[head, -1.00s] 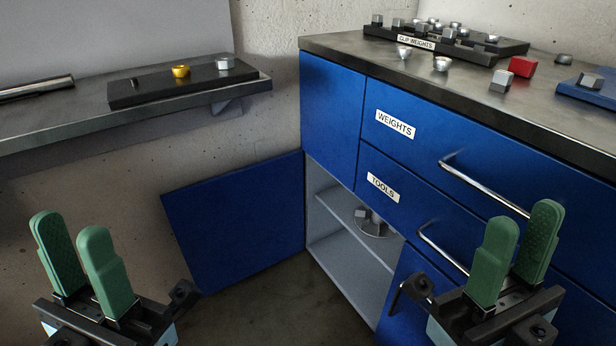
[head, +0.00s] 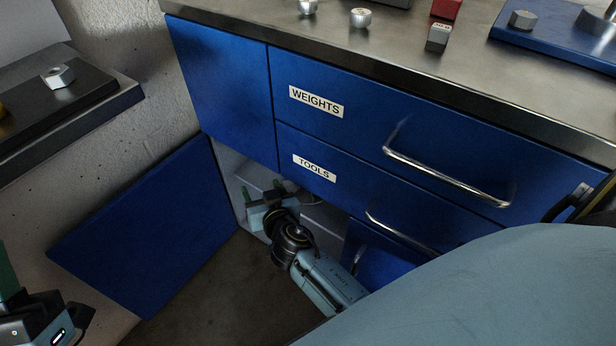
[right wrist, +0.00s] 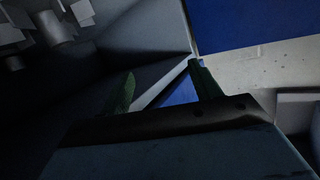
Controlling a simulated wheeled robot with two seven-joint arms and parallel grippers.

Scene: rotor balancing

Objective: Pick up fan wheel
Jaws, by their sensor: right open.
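The fan wheel is mostly hidden in the head view, where a sliver of a grey part (head: 308,198) shows inside the open cabinet behind my right wrist. In the right wrist view, grey blocky parts with a short cylinder (right wrist: 58,27), likely the fan wheel, sit at the upper left in shadow. My right gripper (head: 262,191) is at the cabinet opening, its green fingers apart. The fingers also show in the right wrist view (right wrist: 163,82), with nothing between them and the grey parts off to their left. My left gripper (head: 10,285) is cut off at the left edge.
The blue cabinet door (head: 150,230) stands open at the left. Above the opening are the tools drawer (head: 340,200) and weights drawer (head: 360,125) with bar handles. The worktop (head: 290,32) holds small weights. A shelf with a black tray (head: 80,100) is at the left.

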